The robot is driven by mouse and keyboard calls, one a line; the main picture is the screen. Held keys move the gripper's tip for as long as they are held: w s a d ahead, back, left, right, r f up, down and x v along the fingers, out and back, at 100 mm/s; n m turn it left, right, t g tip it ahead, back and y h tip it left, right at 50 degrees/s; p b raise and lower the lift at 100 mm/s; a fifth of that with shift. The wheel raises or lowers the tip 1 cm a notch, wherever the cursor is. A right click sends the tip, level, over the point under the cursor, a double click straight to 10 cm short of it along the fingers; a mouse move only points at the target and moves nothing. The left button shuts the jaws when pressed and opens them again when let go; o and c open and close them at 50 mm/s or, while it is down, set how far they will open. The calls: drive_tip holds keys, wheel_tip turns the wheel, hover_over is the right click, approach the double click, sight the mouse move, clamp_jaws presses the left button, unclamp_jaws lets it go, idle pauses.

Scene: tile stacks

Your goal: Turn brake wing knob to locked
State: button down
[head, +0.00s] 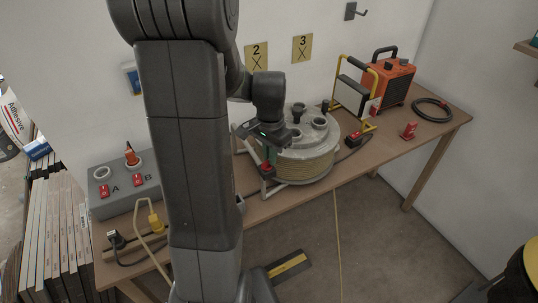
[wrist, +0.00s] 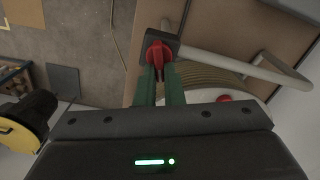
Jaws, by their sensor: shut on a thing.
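The brake wing knob (wrist: 158,53) is red and sits on a dark square block at the end of a grey tube of the reel frame. In the wrist view my gripper (wrist: 160,72) has its two green fingers closed on the knob's wing. In the head view my gripper (head: 265,152) reaches down at the reel's left front, and the red knob (head: 266,168) shows just below it. The cable reel (head: 308,160) has a pale round top and a tan wound cord, and stands on the bench. Any lock marking on the block is too small to read.
A grey box (head: 125,190) with red switches A and B stands left on the bench (head: 400,142). A work lamp (head: 350,95), an orange heater (head: 388,80) and a coiled black cable (head: 433,109) stand right. A cord hangs over the front edge.

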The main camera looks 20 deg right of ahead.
drive_tip(key=shift+s+m, duration=0.2)
drive_tip(key=shift+m, duration=1.7)
drive_tip(key=c, duration=1.5)
unclamp_jaws()
drive_tip(key=shift+c, duration=0.2)
drive_tip(key=shift+r, duration=0.1)
wheel_tip(320, 180, up, 14)
drive_tip(key=shift+b, duration=0.45)
drive_tip(key=shift+f, duration=0.3)
